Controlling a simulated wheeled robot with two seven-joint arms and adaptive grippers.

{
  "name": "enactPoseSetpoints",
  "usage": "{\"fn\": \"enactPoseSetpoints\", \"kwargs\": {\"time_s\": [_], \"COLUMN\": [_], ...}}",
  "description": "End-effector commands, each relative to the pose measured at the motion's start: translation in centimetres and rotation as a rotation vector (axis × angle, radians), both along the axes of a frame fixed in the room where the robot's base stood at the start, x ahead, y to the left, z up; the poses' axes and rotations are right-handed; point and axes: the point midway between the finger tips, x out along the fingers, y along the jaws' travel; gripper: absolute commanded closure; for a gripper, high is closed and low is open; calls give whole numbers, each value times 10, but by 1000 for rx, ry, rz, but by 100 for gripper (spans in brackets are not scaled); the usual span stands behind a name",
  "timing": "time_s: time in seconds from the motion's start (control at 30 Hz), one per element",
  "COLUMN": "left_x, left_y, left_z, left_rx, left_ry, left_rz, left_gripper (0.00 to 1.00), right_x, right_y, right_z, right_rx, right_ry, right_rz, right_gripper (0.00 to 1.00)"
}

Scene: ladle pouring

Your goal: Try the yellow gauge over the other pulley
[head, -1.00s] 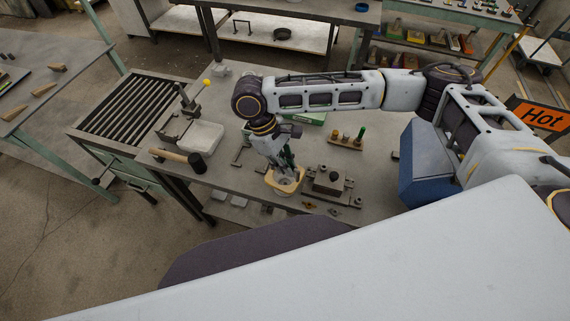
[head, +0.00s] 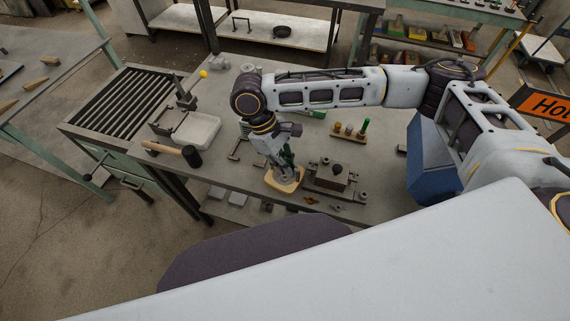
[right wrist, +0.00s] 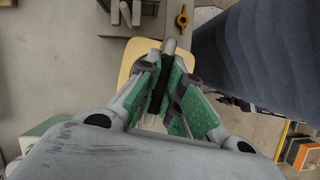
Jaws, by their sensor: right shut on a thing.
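My right gripper (head: 285,172) is shut on a narrow grey piece (right wrist: 170,46), whose rounded end shows between the green-padded fingertips in the right wrist view. The fingers point down over a tan-yellow piece (head: 285,185) at the table's front edge; it also shows behind the fingertips (right wrist: 134,62). I cannot tell whether the grey and tan pieces are joined. A small yellow winged part (head: 311,200) lies to the right; the wrist view shows it too (right wrist: 182,18). I cannot make out which part is the yellow gauge or a pulley. My left gripper is not in view.
A dark metal fixture (head: 335,177) stands just right of the gripper. A wooden stand with pegs (head: 349,132) is behind it. A mallet (head: 172,150), a pale tray (head: 196,130) and a yellow ball on a stand (head: 203,74) are left. A blue bin (head: 428,165) is right.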

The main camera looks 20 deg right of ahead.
Motion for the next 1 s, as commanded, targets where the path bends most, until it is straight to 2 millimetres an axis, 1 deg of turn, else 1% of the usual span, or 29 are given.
{"fn": "enactPoseSetpoints", "kwargs": {"time_s": [0.13,0.57,1.0], "left_x": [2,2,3], "left_y": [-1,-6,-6], "left_z": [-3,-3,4], "left_rx": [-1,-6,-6], "left_ry": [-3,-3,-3], "left_rz": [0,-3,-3], "left_gripper": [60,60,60], "right_x": [0,0,0], "right_y": [0,0,0], "right_z": [-2,-2,-1], "right_rx": [1,1,1], "right_ry": [-1,-1,-1], "right_rz": [0,0,0], "right_gripper": [100,100,100]}}
